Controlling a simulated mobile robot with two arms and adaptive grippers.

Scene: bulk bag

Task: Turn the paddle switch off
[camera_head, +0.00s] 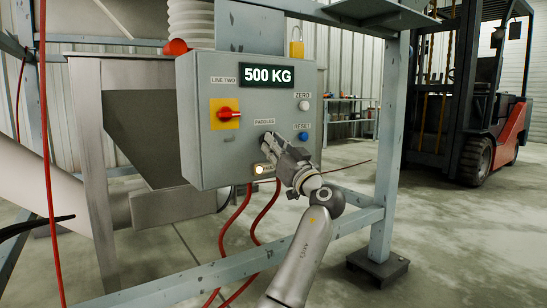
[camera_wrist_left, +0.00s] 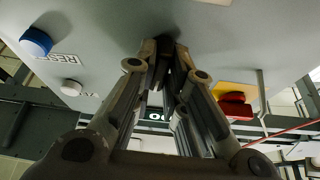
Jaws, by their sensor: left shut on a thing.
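The grey control box (camera_head: 205,160) has a label reading PADDLES (camera_head: 264,121). The paddle switch below that label is mostly hidden by my left gripper (camera_head: 270,143) in the head view. In the left wrist view, the fingers of my left gripper (camera_wrist_left: 165,48) are closed together at the panel face, shut on a small dark part that I take to be the paddle switch. Which way the switch is turned is hidden. My right gripper is in neither view.
A red rotary switch (camera_head: 226,114) on a yellow plate sits left of my gripper. A blue RESET button (camera_head: 303,136) and a white ZERO button (camera_head: 304,105) are to the right. A lit lamp (camera_head: 259,169) is just below. A frame post (camera_head: 389,150) stands right of the box.

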